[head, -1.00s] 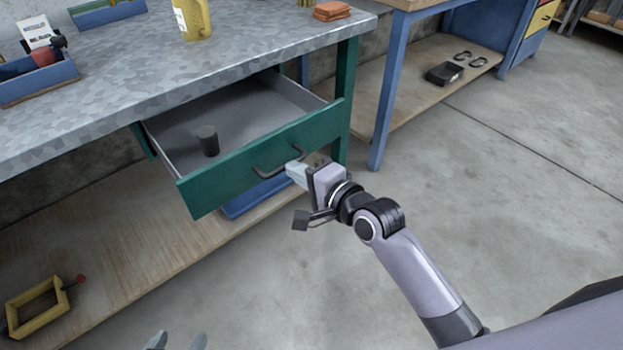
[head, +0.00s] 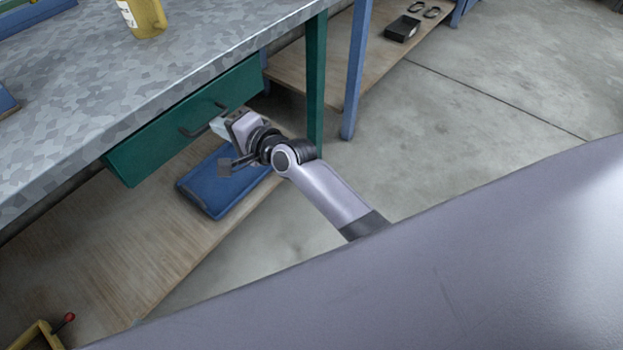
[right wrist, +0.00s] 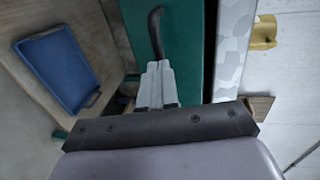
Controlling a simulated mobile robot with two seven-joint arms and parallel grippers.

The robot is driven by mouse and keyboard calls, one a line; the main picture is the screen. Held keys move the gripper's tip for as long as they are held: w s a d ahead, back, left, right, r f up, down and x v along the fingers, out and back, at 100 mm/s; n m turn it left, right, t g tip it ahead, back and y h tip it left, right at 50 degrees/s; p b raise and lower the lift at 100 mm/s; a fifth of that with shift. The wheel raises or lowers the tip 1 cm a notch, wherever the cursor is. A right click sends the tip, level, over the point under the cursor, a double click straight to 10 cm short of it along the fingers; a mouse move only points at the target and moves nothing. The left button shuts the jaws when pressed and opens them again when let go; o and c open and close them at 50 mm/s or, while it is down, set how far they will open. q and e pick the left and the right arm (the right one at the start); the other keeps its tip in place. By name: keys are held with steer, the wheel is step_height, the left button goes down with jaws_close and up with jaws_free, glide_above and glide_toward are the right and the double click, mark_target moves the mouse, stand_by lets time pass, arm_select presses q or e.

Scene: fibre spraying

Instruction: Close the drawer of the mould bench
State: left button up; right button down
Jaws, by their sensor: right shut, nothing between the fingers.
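The mould bench (head: 90,100) has a grey mottled top and green legs. Its green drawer front (head: 148,155) sits under the edge of the top, with no open drawer interior showing; any small gap is hidden. A dark bar handle (head: 192,133) is on the front. My right gripper (head: 221,126) is shut and empty, its fingertips at the drawer front close to the handle. In the right wrist view the closed fingers (right wrist: 157,85) point at the green front (right wrist: 193,45) beside the handle (right wrist: 156,30); contact is unclear. My left gripper is not in view.
A blue tray (head: 215,185) lies on the wooden lower shelf (head: 120,235). A yellow container (head: 148,20) stands on the bench top. A blue table leg (head: 357,75) is right of the bench. The floor to the right is clear.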

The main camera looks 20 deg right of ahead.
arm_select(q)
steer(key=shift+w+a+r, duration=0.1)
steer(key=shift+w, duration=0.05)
arm_select(e)
steer(key=shift+w+a+r, duration=0.2)
steer(key=shift+w, duration=0.25)
steer(key=shift+r, duration=0.15)
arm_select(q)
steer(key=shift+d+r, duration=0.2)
arm_select(e)
steer(key=shift+s, duration=0.1)
